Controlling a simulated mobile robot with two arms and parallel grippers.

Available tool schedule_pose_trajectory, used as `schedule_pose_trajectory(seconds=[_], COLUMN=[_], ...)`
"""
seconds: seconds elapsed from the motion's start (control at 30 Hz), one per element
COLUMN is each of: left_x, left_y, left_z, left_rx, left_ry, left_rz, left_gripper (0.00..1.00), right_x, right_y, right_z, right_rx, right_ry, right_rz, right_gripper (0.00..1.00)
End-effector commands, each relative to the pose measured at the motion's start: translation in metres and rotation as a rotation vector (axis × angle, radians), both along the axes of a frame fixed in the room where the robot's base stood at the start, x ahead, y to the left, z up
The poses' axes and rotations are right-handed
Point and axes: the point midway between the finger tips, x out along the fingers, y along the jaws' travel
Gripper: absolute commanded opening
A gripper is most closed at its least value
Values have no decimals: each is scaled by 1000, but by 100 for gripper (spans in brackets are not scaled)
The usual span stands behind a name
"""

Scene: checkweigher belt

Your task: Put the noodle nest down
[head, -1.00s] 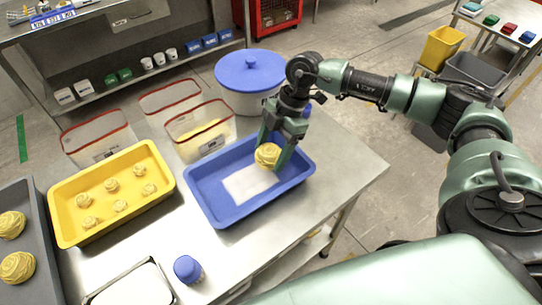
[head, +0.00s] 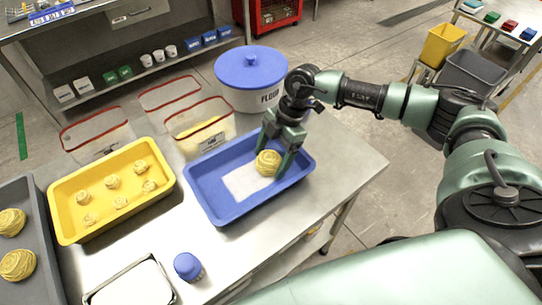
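The yellow noodle nest (head: 268,163) is between the fingers of my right gripper (head: 274,157), which is shut on it. The nest is low over the right part of the blue tray (head: 215,214), at the edge of the white sheet (head: 240,183) inside. I cannot tell whether its underside touches the tray floor. My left gripper is not in view.
A yellow tray (head: 72,232) with several small nests stands left of the blue tray. A grey tray (head: 50,280) holds larger nests at far left. Clear red-rimmed bins (head: 200,128) and a flour tub (head: 250,85) stand behind. A blue-lidded jar (head: 188,266) is in front.

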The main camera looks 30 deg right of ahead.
Motion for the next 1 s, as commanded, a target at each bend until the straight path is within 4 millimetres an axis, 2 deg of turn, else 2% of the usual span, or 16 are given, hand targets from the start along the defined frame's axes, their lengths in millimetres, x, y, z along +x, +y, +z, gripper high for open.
schedule_pose_trajectory(seconds=[0.3,0.43,0.57,0.8,1.0], left_x=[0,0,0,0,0], left_y=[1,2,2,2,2], left_z=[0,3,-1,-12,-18], left_rx=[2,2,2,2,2], left_ry=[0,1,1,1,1], left_rz=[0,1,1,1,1], left_gripper=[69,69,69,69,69], right_x=[0,0,2,4,5], right_y=[0,0,-6,-26,-39], right_z=[1,9,25,74,108], right_rx=[0,0,0,-1,1], right_ry=[0,-1,-4,-5,-3], right_rz=[0,1,-3,-2,0], right_gripper=[89,89,89,89,89])
